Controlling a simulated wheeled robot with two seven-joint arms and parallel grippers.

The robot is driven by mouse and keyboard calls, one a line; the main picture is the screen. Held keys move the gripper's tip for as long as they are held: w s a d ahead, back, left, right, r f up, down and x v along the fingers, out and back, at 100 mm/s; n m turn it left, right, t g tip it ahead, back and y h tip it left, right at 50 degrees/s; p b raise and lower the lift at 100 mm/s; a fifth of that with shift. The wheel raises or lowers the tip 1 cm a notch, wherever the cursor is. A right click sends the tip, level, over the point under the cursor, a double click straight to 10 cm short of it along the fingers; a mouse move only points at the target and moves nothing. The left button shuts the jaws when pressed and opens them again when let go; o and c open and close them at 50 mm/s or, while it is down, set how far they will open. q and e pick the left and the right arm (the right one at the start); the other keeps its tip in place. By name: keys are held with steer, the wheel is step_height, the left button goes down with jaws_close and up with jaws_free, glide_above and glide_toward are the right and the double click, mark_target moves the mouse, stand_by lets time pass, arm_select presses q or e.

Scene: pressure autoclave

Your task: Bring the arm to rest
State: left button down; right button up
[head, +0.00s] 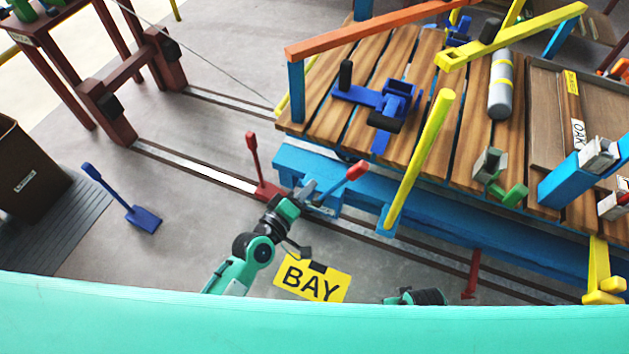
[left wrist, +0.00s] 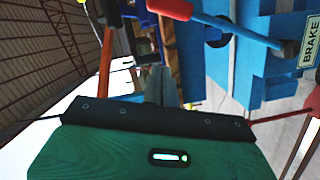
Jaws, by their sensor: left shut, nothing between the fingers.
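My left arm reaches up from the bottom of the head view. Its left gripper (head: 312,192) is shut and empty, in front of the blue side rail of the slatted cart. A blue lever with a red grip (head: 357,170) is just right of the fingers; I cannot tell from the head view whether they touch. In the left wrist view the red-gripped lever (left wrist: 212,22) lies at the upper right, apart from the grey fingers (left wrist: 154,84). A teal and black part of mine shows at the bottom edge; my right gripper is not seen.
The slatted cart (head: 345,126) fills the upper right, with a yellow bar (head: 420,158) slanting at its side. A red lever (head: 252,150) stands left of the gripper. A BRAKE label (left wrist: 311,46) shows in the wrist view.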

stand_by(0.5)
